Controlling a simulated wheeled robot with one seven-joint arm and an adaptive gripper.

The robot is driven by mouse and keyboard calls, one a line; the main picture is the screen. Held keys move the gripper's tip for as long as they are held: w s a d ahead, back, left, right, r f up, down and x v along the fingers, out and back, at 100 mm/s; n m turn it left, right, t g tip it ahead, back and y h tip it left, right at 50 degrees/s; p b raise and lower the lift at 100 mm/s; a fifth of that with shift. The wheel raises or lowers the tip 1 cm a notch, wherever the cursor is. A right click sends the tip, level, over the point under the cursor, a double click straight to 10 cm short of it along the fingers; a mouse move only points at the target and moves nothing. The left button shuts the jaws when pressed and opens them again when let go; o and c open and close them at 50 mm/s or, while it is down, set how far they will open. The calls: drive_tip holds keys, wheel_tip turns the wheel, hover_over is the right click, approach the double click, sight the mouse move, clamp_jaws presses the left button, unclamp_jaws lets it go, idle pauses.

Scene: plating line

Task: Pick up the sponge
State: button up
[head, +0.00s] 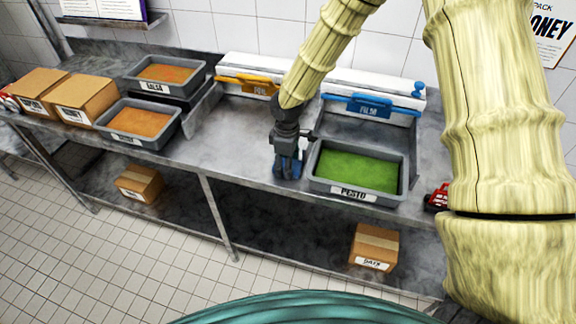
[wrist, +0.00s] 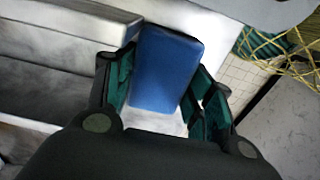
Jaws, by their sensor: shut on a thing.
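The sponge (wrist: 166,68) is a blue block that shows between my gripper's green-padded fingers in the wrist view. My gripper (head: 287,165) is shut on it. In the head view the gripper points down at the counter's front part, just left of the pesto tray. There the sponge is mostly hidden by the fingers. I cannot tell whether the sponge touches the counter.
A grey tray of green pesto (head: 357,170) stands close to the right of my gripper. Two trays of orange sauce, a salsa tray (head: 165,72) and another (head: 138,119), stand at the left near cardboard boxes (head: 84,98). The metal counter (head: 225,150) is clear left of the gripper.

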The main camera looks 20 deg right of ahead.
drive_tip(key=shift+b, duration=0.3)
drive_tip(key=shift+w+a+r+b, duration=0.1)
drive_tip(key=shift+a+r+b, duration=0.1)
drive_tip(key=shift+b, duration=0.15)
wheel_tip(320, 180, up, 10)
drive_tip(key=r+b, duration=0.1)
drive_tip(key=b, duration=0.2)
drive_tip(key=w+a+b, duration=0.2)
drive_tip(key=a, duration=0.7)
drive_tip(key=w+a+b, duration=0.1)
drive_tip(key=a+b, duration=0.2)
drive_tip(key=a, duration=0.7)
drive_tip(key=shift+w, duration=0.4)
drive_tip(key=shift+a, duration=0.1)
drive_tip(key=shift+o, duration=1.1)
drive_tip(key=shift+c, duration=1.4)
